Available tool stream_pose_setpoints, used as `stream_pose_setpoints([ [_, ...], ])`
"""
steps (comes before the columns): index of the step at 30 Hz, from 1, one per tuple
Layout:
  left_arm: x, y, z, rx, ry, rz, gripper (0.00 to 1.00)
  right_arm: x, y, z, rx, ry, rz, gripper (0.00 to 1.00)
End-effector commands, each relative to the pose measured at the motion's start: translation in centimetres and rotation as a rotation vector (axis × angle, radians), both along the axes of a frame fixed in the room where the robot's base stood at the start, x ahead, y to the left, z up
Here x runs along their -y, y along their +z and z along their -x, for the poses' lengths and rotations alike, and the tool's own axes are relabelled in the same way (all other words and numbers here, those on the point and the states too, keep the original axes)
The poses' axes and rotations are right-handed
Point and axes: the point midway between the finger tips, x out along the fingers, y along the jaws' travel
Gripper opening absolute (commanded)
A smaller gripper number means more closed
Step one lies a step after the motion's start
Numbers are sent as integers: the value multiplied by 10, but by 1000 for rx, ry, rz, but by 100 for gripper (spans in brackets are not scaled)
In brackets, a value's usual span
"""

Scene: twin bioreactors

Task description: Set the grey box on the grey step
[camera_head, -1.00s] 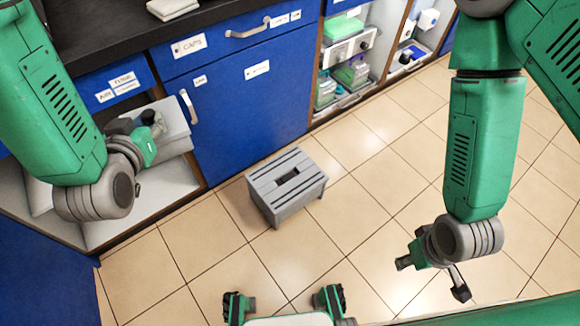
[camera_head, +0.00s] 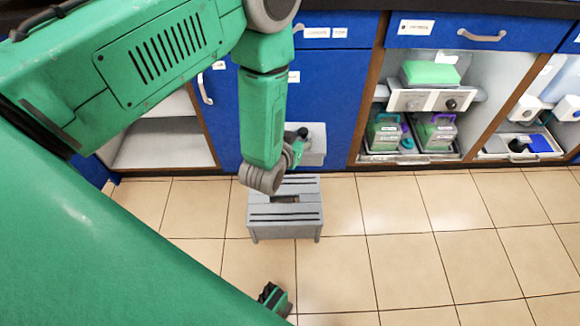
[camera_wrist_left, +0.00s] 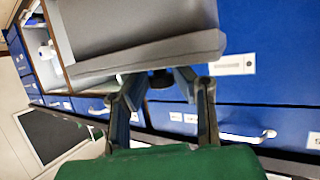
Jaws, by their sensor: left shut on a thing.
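The grey box (camera_head: 315,147) is a light grey block in the left gripper (camera_head: 299,142), held in front of the blue cabinet door. In the head view it appears just above the far edge of the grey step (camera_head: 285,218), a slatted stool with a dark slot standing on the floor. The arm partly hides the step's far left side. I cannot tell how high the box is above the step. In the left wrist view, the gripper fingers (camera_wrist_left: 160,98) are shut on the grey box (camera_wrist_left: 140,30), which fills the upper middle.
Blue cabinets (camera_head: 344,95) stand behind the step. An open empty shelf bay (camera_head: 165,142) is at the left. The tiled floor (camera_head: 420,255) right of the step is clear.

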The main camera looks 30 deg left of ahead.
Motion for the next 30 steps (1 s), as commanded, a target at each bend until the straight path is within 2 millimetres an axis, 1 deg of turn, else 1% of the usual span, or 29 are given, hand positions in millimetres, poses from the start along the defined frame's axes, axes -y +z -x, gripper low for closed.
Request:
stream_pose_setpoints([
  [1,-7,-44,-1,-2,14,-1,0,-1,-19,0,0,1,-1,40],
  [2,-10,-61,-1,-3,20,-3,0,-1,-24,0,0,1,-1,40],
  [3,-13,-83,-1,-3,28,-6,0,-1,-30,1,-1,2,-1,40],
  [6,-20,-128,0,-1,43,-15,0,-2,-43,1,-1,2,-1,40],
  [9,-24,-159,2,0,51,-26,0,-2,-52,1,0,2,-1,40],
  [14,-27,-184,5,3,57,-38,0,-2,-59,0,0,2,-1,40],
  [21,-30,-232,6,1,58,-36,0,-2,-83,1,0,0,0,40],
  [24,-31,-244,6,2,58,-34,0,-2,-89,1,0,1,0,40],
  [28,-31,-251,5,3,58,-33,0,-2,-92,1,0,1,-1,40],
  [30,-31,-258,6,2,58,-34,0,-2,-96,0,1,1,-1,40],
])
